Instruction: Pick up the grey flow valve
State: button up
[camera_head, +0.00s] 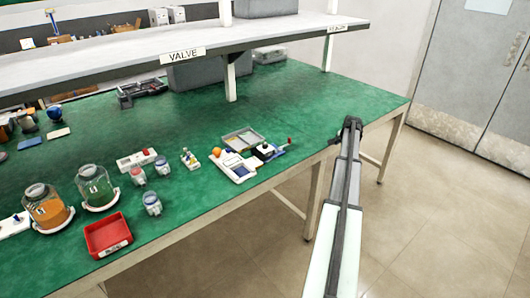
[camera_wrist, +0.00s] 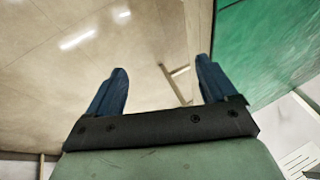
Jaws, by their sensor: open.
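I cannot single out a grey flow valve with certainty. Small parts stand on the green bench (camera_head: 300,100) in the head view, among them a white block with small fittings (camera_head: 190,158) and a black-and-white device with a red-tipped handle (camera_head: 265,151). They are too small to tell further. My gripper (camera_wrist: 161,68) is open and empty in the wrist view, its two blue fingers spread over floor, with the bench at upper right. In the head view my arm reaches up beside the bench's right front edge, apart from these parts.
Two jars, one with orange contents (camera_head: 47,208) and one with a green look (camera_head: 95,187), stand at left. A red tray (camera_head: 108,236) lies near the front edge. A shelf labelled VALVE (camera_head: 185,54) overhangs the back. The bench's right side is clear.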

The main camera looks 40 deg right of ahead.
jog(key=w+a+r+n+g+y, duration=0.1)
jog(key=w+a+r, duration=0.55)
jog(key=a, duration=0.45)
jog(key=w+a+r+g+y, duration=0.1)
jog(key=w+a+r+y, duration=0.1)
jog(key=w+a+r, duration=0.55)
jog(key=w+a+r+n+g+y, duration=0.1)
jog(key=w+a+r, duration=0.45)
jog(key=a, duration=0.85)
send_over(265, 144)
jog(key=f, duration=0.9)
jog(key=shift+w+a+f, duration=0.25)
jog(key=shift+a+f, duration=0.05)
jog(key=shift+a, duration=0.05)
jog(key=shift+s+d+f, duration=0.1)
jog(key=shift+d+f, duration=0.1)
jog(key=shift+f, duration=1.2)
jog(key=shift+s+d+f, duration=0.1)
jog(key=shift+d+f, duration=0.1)
jog(key=shift+f, duration=1.2)
jog(key=shift+c, duration=0.5)
